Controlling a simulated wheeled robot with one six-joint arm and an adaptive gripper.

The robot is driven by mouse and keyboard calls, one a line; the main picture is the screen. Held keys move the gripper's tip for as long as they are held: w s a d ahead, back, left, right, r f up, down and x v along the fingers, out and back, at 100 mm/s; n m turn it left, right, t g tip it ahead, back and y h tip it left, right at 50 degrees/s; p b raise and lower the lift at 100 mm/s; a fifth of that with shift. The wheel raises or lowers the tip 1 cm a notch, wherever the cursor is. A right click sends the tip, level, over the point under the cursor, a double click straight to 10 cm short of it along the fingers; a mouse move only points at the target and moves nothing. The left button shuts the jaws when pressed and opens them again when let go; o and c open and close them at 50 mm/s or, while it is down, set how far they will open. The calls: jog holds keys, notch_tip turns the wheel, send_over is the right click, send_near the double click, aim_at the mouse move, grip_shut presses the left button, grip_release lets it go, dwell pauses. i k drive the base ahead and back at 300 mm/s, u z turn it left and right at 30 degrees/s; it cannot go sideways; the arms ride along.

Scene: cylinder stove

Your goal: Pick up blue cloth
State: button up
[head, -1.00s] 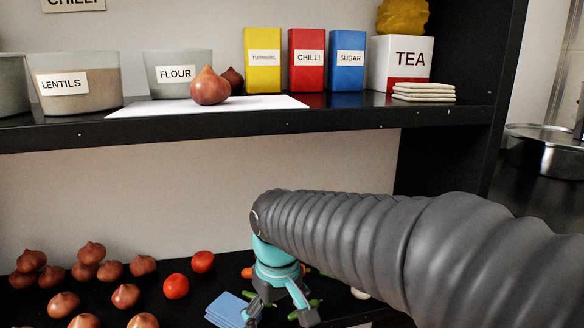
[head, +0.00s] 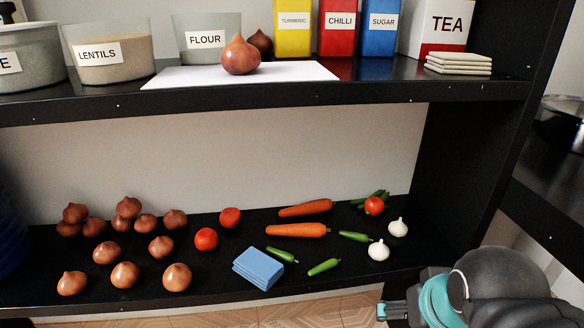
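The blue cloth (head: 258,268) lies folded and stacked on the lower black shelf, close to its front edge, in the middle of the head view. My gripper (head: 386,311) is at the bottom right, in front of the shelf and well to the right of the cloth. It is seen from the side, only partly in frame, and I cannot tell how far its fingers are apart. No cloth shows at its fingers.
Around the cloth lie onions (head: 176,277), tomatoes (head: 206,239), carrots (head: 297,230), green chillies (head: 324,267) and garlic (head: 378,250). The upper shelf (head: 300,103) overhangs the cloth. A dark upright panel (head: 470,140) closes the shelf's right side.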

aim_at(258, 268)
jog(key=u, duration=0.05)
jog(key=k, duration=0.5)
jog(key=z, duration=0.8)
jog(key=i, duration=0.3)
jog(key=u, duration=1.8)
